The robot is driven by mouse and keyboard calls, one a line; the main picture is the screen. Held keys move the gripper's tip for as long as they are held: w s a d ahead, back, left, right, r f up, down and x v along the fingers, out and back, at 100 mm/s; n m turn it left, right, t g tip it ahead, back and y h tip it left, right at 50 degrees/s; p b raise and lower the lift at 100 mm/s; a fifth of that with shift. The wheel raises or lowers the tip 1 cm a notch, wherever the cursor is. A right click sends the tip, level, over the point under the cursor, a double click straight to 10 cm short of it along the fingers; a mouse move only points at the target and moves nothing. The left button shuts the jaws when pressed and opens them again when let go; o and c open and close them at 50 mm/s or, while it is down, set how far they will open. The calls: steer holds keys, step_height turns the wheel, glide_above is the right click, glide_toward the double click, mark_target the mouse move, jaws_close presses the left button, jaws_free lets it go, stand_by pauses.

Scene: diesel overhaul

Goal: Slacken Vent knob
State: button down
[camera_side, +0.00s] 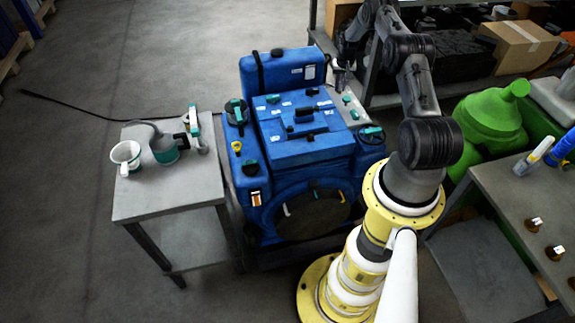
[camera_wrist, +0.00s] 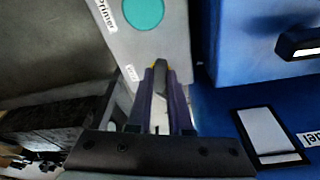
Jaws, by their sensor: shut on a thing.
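My gripper (camera_wrist: 160,92) is shut on a small knob (camera_wrist: 160,69) on a light grey panel (camera_wrist: 118,45) in the wrist view. The knob is mostly hidden between the purple-sided fingers; only a dark grey part shows at the tips, with a bit of yellow beside it. A small label (camera_wrist: 131,73), probably reading Vent, is just left of the fingertips. In the side view my gripper (camera_side: 340,82) reaches down to the same grey panel (camera_side: 349,112) at the right rear of the blue engine (camera_side: 300,140). The knob cannot be made out there.
A teal round button (camera_wrist: 143,12) labelled Primer is on the panel beyond my fingers. A blue box-like part (camera_wrist: 250,35) rises close on the right. A handwheel (camera_side: 371,135) is at the engine's right front. A shelf (camera_side: 385,95) stands behind my wrist.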

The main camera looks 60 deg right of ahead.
steer(key=n, duration=0.3)
steer(key=shift+s+d+r+n+t+y, duration=0.1)
steer(key=shift+n+t+y, duration=0.2)
steer(key=shift+n+t, duration=0.1)
steer(key=shift+n, duration=0.5)
steer(key=n, duration=0.2)
steer(key=shift+n+y, duration=0.3)
steer(key=c, duration=0.8)
jaws_free()
steer(key=shift+o, duration=0.2)
steer(key=shift+r, duration=0.1)
steer(key=shift+r, duration=2.65)
